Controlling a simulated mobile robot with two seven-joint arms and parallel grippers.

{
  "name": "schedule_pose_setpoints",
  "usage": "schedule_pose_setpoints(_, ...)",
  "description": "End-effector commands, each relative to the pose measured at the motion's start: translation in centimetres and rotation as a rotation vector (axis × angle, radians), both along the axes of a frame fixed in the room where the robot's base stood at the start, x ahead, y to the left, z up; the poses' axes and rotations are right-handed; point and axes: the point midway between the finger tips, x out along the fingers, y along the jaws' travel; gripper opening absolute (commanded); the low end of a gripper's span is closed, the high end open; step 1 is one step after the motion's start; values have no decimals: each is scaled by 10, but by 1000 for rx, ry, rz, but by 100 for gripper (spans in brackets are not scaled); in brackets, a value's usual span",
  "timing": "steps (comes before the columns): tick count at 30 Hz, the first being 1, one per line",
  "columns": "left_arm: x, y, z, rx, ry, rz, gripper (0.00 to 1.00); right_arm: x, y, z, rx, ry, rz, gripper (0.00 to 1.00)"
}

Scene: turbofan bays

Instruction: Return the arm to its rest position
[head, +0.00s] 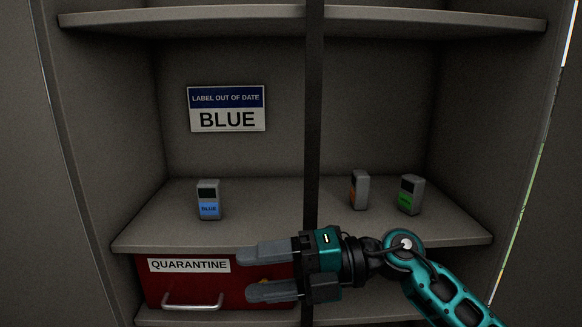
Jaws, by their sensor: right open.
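My right gripper (270,272) shows in the head view, in front of the shelf's front edge and the red quarantine drawer. Its two grey fingers point left and are spread apart, with nothing between them. My right arm (445,290) comes in from the lower right, bent at a teal joint. My left gripper and left arm are out of view.
A dark vertical post (314,120) crosses in front. A red drawer (170,285) marked QUARANTINE sits below. A BLUE sign (227,108) hangs behind.

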Motion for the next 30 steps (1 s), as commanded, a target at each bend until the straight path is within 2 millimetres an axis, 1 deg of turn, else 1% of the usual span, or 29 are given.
schedule_pose_setpoints(1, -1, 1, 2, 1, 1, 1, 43, -3, 0, 1, 116, 75, -40, 64)
schedule_pose_setpoints(4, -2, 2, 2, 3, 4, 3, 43, 0, -9, 4, 334, 221, -156, 64)
schedule_pose_setpoints(6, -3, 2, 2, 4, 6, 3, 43, 7, -22, -1, 467, 331, -258, 64)
schedule_pose_setpoints(8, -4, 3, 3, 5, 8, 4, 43, 14, -36, -10, 567, 433, -360, 64)
schedule_pose_setpoints(11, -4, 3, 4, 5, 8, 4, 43, 24, -67, -38, 703, 609, -550, 64)
schedule_pose_setpoints(14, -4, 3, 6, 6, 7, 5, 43, 26, -101, -80, 797, 798, -760, 64)
schedule_pose_setpoints(15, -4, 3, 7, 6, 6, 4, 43, 24, -115, -101, 823, 877, -848, 64)
schedule_pose_setpoints(16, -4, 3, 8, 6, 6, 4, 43, 21, -125, -117, 838, 937, -912, 64)
schedule_pose_setpoints(17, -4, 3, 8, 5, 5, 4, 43, 16, -135, -134, 847, 998, -981, 64)
schedule_pose_setpoints(18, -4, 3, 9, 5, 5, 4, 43, 7, -149, -159, 855, 1082, -1070, 64)
schedule_pose_setpoints(20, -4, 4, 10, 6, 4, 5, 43, -11, -167, -194, 853, 1206, -1201, 64)
schedule_pose_setpoints(21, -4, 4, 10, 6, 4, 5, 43, -25, -178, -217, 843, 1284, -1281, 64)
schedule_pose_setpoints(23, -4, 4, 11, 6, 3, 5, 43, -48, -190, -247, 822, 1392, -1385, 64)
schedule_pose_setpoints(24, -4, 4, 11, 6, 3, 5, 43, -64, -197, -263, 806, 1456, -1445, 64)
schedule_pose_setpoints(27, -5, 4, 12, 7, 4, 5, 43, -97, -209, -294, 761, 1581, -1555, 64)
schedule_pose_setpoints(30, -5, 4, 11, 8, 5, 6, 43, -118, -214, -310, 730, 1656, -1615, 64)
